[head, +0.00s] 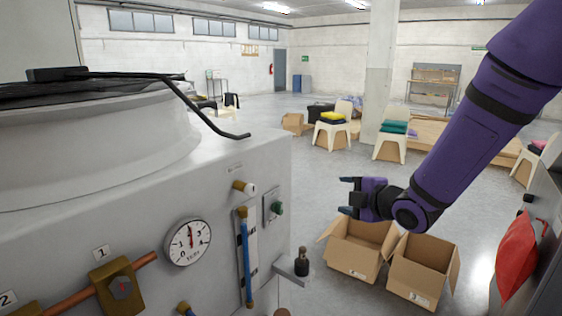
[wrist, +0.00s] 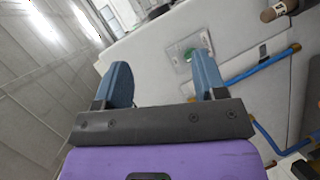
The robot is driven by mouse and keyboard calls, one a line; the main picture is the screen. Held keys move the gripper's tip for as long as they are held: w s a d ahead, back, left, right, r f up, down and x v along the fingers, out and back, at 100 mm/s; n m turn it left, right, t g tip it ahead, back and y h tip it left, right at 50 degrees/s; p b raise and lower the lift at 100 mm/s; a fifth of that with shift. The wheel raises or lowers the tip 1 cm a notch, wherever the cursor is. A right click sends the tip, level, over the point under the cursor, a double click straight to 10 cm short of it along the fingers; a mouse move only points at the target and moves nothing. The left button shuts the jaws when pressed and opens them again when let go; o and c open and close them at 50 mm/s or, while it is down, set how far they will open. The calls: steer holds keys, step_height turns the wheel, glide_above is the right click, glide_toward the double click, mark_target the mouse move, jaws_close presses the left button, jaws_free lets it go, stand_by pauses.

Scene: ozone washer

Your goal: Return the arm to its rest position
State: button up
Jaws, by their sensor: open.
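My purple arm (head: 478,118) reaches in from the upper right in the head view. My gripper (head: 346,196) points left toward the washer's front and is above and in front of two open cardboard boxes. It is apart from the washer (head: 130,215). In the wrist view my gripper (wrist: 162,85) shows two blue fingers set wide apart with nothing between them. Behind the fingers are the washer's pale panel, a green button (wrist: 190,54) and a blue tube (wrist: 250,70).
The washer carries a pressure gauge (head: 187,242), a black lid handle (head: 205,115) and a small bracket with a dark bottle (head: 301,263). Open boxes (head: 352,262) (head: 420,268) stand on the floor. A red item (head: 516,255) is at right. Chairs with folded cloths (head: 332,132) stand farther back.

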steer(key=s+d+r+m+g+h, duration=0.2)
steer(key=s+d+r+m+h, duration=0.5)
steer(key=s+d+r+m, duration=0.35)
steer(key=s+d+r+m+g, duration=0.1)
steer(key=s+m+g, duration=0.1)
steer(key=s+m, duration=0.3)
steer(key=s+d+m+g, duration=0.2)
steer(key=s+m, duration=0.4)
steer(key=s, duration=0.8)
steer(key=shift+s+d+r+g+h, duration=0.15)
steer(key=shift+s+r+g+h, duration=0.1)
steer(key=shift+r+g+h, duration=0.25)
